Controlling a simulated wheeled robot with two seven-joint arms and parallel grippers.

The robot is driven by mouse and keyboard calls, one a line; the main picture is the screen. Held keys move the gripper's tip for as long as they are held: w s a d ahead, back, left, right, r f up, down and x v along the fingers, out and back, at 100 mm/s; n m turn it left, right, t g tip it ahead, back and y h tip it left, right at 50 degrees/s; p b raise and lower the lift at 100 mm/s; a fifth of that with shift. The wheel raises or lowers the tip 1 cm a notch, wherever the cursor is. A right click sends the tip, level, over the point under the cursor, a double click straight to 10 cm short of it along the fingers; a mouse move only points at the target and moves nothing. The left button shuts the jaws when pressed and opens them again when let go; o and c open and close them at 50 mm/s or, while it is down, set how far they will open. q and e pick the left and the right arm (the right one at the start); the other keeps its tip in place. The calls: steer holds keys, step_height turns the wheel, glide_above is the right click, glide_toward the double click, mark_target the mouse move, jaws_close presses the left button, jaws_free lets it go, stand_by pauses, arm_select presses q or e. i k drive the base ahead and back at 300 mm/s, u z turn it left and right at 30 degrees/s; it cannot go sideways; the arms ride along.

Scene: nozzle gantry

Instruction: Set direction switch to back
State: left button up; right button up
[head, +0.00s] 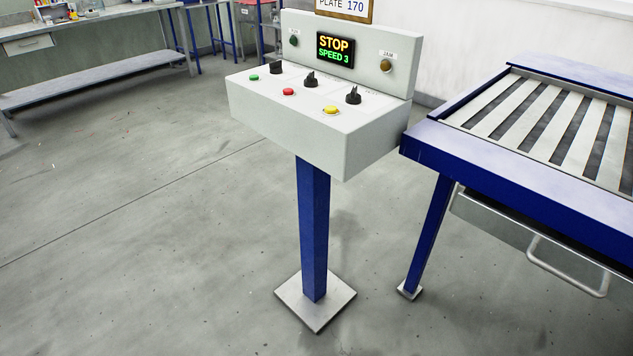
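A light grey control console (312,115) stands on a blue post, a little right of centre in the head view. Its sloped top carries three black rotary switches: a left one (276,68), a middle one (310,80) and a right one (353,95). Their labels are too small to read, so I cannot tell which one is the direction switch or where it points. The display (335,50) reads "STOP" and "SPEED 3". Neither of my grippers is in view.
Green (254,77), red (289,92) and yellow (331,110) buttons sit in front of the switches. A blue-framed slatted table (480,155) stands close on the right. A workbench (90,20) with a low shelf is at back left. The floor left of the console is clear.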

mark_target(353, 98)
steer(key=z, duration=0.9)
steer(key=i, duration=0.4)
steer(key=u, duration=0.65)
